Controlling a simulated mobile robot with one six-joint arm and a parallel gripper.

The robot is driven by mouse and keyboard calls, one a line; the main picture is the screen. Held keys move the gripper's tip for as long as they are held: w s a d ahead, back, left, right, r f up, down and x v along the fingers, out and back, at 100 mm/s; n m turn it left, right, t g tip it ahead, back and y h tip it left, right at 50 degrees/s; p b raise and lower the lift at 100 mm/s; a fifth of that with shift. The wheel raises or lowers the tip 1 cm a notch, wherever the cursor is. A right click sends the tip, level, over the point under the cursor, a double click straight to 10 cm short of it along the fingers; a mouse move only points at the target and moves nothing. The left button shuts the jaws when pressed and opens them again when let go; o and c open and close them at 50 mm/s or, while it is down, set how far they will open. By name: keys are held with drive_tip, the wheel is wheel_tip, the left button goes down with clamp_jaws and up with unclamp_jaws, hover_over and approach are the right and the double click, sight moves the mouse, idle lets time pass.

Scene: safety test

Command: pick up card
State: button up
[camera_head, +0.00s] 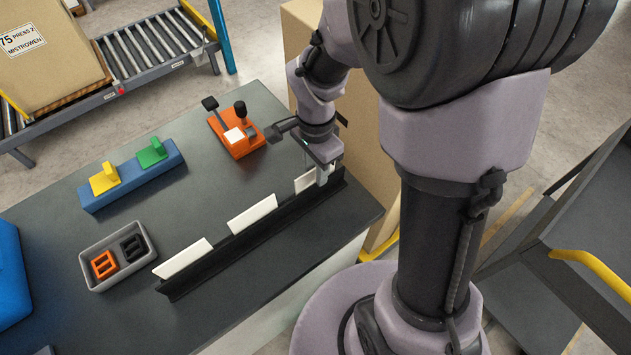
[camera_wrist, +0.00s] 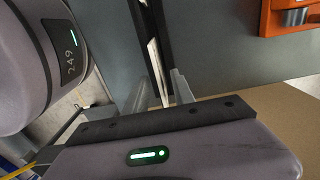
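Three white cards stand on edge in a long black rack (camera_head: 262,239) on the dark table. They are a left card (camera_head: 183,258), a middle card (camera_head: 252,214) and a right card (camera_head: 305,181). My gripper (camera_head: 322,174) is down at the right card and hides part of it. In the wrist view my gripper's two fingers (camera_wrist: 160,92) are apart. The thin white edge of the right card (camera_wrist: 155,68) shows between them, with what looks like a gap on each side.
An orange fixture (camera_head: 237,136) with a dark lever stands behind the rack. A blue block (camera_head: 133,180) with yellow and green pieces is at left. A grey bin (camera_head: 97,284) holds an orange and a black part. A cardboard box (camera_head: 371,160) stands beyond the table's right edge.

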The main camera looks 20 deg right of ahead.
drive_tip(key=shift+r, duration=0.1)
clamp_jaws()
drive_tip(key=shift+r, duration=0.1)
